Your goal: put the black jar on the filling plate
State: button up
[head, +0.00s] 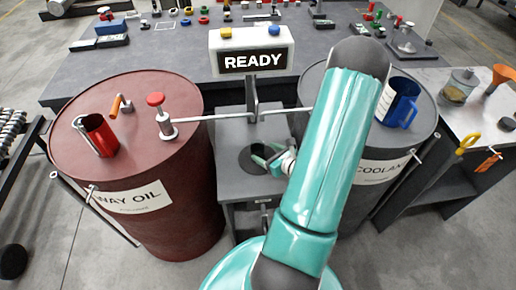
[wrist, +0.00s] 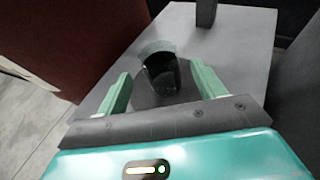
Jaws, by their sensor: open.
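The black jar (wrist: 161,76) is a dark cup with a paler, see-through rim. In the wrist view it stands between the two green fingers of my gripper (wrist: 160,86), which are open with a gap on each side of it. Beneath it is a dark round disc, the filling plate (wrist: 143,98), on the grey stand between the barrels.
A way oil barrel (head: 180,200) stands left with a red mug (head: 100,136) and a red-knobbed pump. A coolant barrel (head: 400,150) stands right with a blue mug (head: 402,102). Pump spouts reach toward the middle post under a READY sign (head: 252,61). A workbench lies behind.

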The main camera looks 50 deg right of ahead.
jog(key=v, duration=0.5)
jog(key=w+a+r+n+g+y, duration=0.45)
jog(key=a+r+n, duration=0.35)
jog(key=a+n, duration=0.25)
jog(key=w+a+r+n+g+y, duration=0.3)
jog(key=a+r+n+y, duration=0.2)
jog(key=a+r+n, duration=0.55)
jog(key=s+a+r+n+h, duration=0.7)
jog(key=a+r+n, duration=0.3)
jog(key=n, duration=0.6)
notch_tip(320, 180, up, 2)
jog(key=shift+s+a+r+g+h, duration=0.1)
jog(key=shift+s+a+g+h, duration=0.35)
jog(key=shift+h, duration=0.2)
